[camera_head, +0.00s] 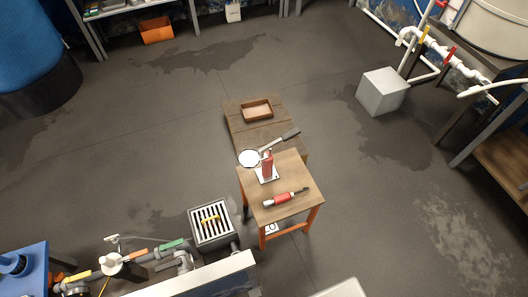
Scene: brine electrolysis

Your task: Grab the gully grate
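The gully grate (202,230) is a pale, slotted square panel at the lower middle of the view. It sits in a dark square frame low near the floor, left of the small wooden table. A small yellow-orange piece (210,219) lies across the middle of its bars; I cannot tell whether it is a handle or a loose thing. The whole top of the grate shows. My gripper is not in view.
A wooden table (290,213) with orange legs stands right of the grate, carrying a red-handled tool (281,199). Pipes with a green part (173,244) lie left. A white wall top (205,275) runs below. The floor (150,150) beyond is clear.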

